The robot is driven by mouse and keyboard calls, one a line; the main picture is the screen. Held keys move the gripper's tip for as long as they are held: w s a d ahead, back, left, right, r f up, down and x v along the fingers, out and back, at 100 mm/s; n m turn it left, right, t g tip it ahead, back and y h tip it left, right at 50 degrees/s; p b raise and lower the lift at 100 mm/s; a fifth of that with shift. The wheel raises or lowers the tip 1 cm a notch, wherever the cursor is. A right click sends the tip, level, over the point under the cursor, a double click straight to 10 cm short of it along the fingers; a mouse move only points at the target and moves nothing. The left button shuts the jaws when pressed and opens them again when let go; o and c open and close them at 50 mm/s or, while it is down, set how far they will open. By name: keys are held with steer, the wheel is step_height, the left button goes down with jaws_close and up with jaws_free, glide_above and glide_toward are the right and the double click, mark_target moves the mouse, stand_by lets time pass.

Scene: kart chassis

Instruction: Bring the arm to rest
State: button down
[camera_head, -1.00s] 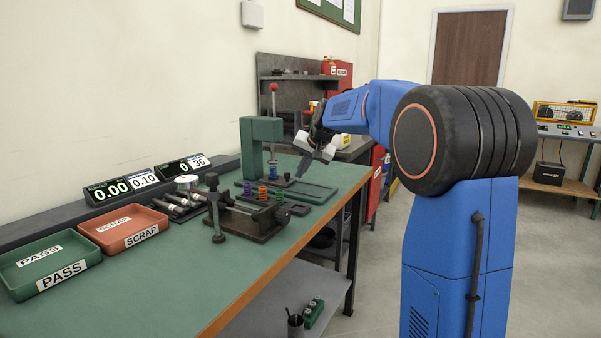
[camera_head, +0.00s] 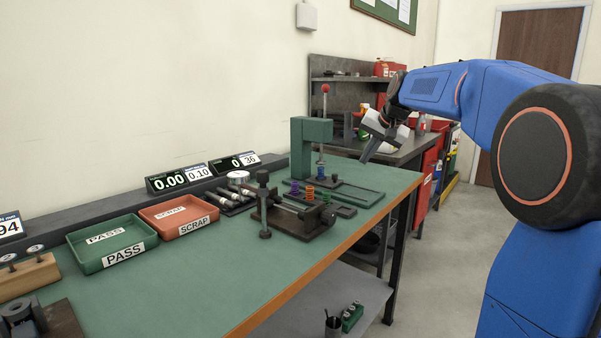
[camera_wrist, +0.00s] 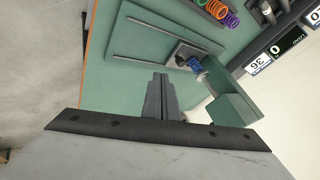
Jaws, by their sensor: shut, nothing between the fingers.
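My gripper (camera_head: 367,157) is shut and empty. In the head view it hangs at the end of my blue arm, tilted down over the far right end of the green bench (camera_head: 190,262). It looks to be to the right of the green press (camera_head: 311,150), apart from it. In the wrist view the two grey fingers (camera_wrist: 161,78) lie together with nothing between them. The press's green head also shows there (camera_wrist: 225,108), just right of the fingers, with a blue spring (camera_wrist: 194,63) on its base.
Purple and orange springs (camera_head: 308,193) stand beside a dark vise-like fixture (camera_head: 295,220). A green PASS tray (camera_head: 111,243) and a red SCRAP tray (camera_head: 178,215) lie to the left. A second bench (camera_head: 418,146) stands behind. Open floor lies right of the bench.

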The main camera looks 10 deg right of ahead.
steer(key=s+a+f+n, duration=0.1)
steer(key=s+a+f, duration=0.2)
steer(key=s, duration=0.5)
steer(key=s+a+f+n+g, duration=0.1)
steer(key=s+a+f, duration=0.2)
steer(key=s, duration=0.5)
steer(key=s+a+f+n, duration=0.1)
steer(key=s+a+f, duration=0.2)
steer(key=s, duration=0.5)
steer(key=s+a+f+n, duration=0.1)
steer(key=s+f+n, duration=0.1)
steer(key=s+f, duration=0.5)
steer(key=s+f+n+g+h, duration=0.1)
steer(key=s+f, duration=0.7)
steer(key=s, duration=0.5)
steer(key=shift+s+a+f+n, duration=0.3)
steer(key=shift+s+a+n, duration=0.05)
steer(key=shift+n, duration=0.05)
